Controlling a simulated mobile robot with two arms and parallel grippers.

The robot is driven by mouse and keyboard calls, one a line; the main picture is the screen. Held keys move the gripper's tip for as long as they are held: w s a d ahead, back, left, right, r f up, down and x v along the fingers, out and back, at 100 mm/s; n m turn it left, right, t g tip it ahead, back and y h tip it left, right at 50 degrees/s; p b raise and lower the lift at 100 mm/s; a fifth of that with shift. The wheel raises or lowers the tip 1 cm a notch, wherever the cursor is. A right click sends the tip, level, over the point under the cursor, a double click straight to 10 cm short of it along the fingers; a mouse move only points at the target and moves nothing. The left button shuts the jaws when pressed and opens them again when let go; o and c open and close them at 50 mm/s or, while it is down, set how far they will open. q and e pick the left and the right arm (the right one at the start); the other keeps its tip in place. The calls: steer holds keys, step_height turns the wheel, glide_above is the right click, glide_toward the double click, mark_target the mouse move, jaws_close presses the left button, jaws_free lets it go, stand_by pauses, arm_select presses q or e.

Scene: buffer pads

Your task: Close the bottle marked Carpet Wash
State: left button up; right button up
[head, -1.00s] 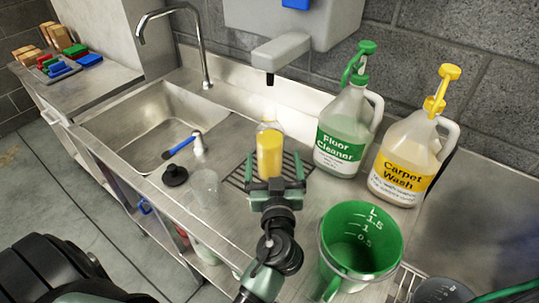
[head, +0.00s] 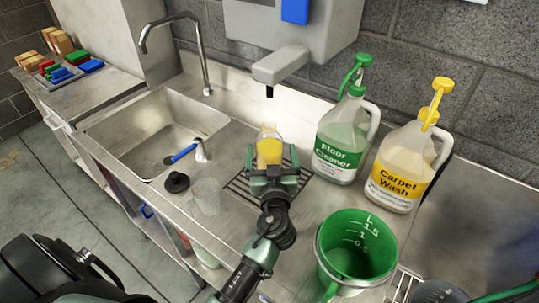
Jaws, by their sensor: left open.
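A large jug marked Carpet Wash (head: 395,175) stands upright at the right, with a yellow label and a yellow pump top (head: 436,100) on its neck. A small clear bottle with yellow contents (head: 269,152) stands beneath the wall dispenser; no label on it can be read and its top shows no clear cap. My left gripper (head: 272,164) is open just in front of this small bottle, one finger toward each side. It hides the bottle's lower part. I cannot tell whether the fingers touch it. A black cap (head: 177,182) lies on the counter. My right gripper is not in view.
A Floor Cleaner jug (head: 340,140) stands left of the Carpet Wash jug. A green measuring jug (head: 357,250) is at the front right. A clear cup (head: 206,196), a blue and white tool (head: 187,153) and the sink (head: 150,130) are at the left. The dispenser (head: 280,65) overhangs the drain grid (head: 240,187).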

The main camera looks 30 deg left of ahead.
arm_select(q)
steer(key=shift+w+a+p, duration=0.2)
steer(key=shift+w+p, duration=0.1)
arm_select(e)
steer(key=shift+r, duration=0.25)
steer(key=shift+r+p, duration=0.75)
arm_select(q)
steer(key=x, duration=0.4)
steer(key=shift+w+a+f, duration=0.1)
steer(key=shift+a+f, duration=0.15)
steer(key=c, duration=1.8)
steer(key=shift+r, duration=0.1)
jaws_close()
steer(key=shift+w+r, duration=0.1)
steer(key=shift+r, duration=0.05)
